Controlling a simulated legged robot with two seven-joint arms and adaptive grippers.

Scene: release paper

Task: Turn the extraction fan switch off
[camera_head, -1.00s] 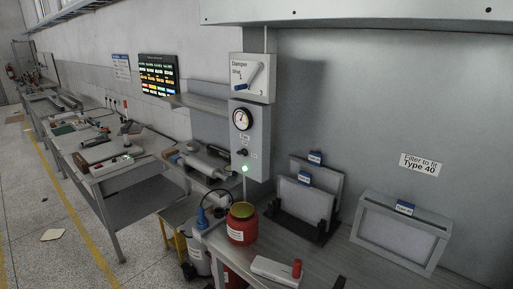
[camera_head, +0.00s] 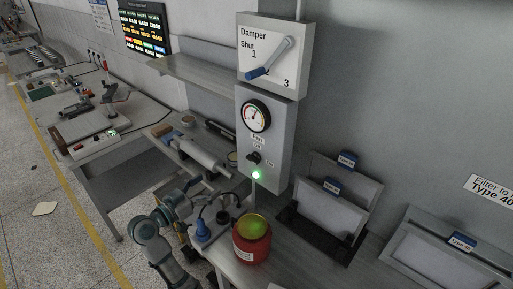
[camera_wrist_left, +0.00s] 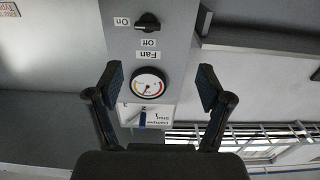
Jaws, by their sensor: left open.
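The fan switch (camera_head: 254,158) is a small black knob on the grey control box (camera_head: 280,140), above a lit green lamp (camera_head: 256,174). In the left wrist view, upside down, the black knob (camera_wrist_left: 147,22) has "On" to its left and "Off" and "Fan" labels below; its exact setting is hard to tell. My left gripper (camera_wrist_left: 162,84) is open and empty, its fingers apart on either side of the gauge in that view, not touching the switch. In the head view my left gripper (camera_head: 222,203) is low, left of the control box. My right gripper is not visible.
A round gauge (camera_head: 255,117) and the damper panel (camera_head: 287,45) with a blue-tipped lever are above the switch. A red container (camera_head: 251,245) stands below the box. Framed filters (camera_head: 340,188) stand to the right. A shelf (camera_head: 205,80) projects at left.

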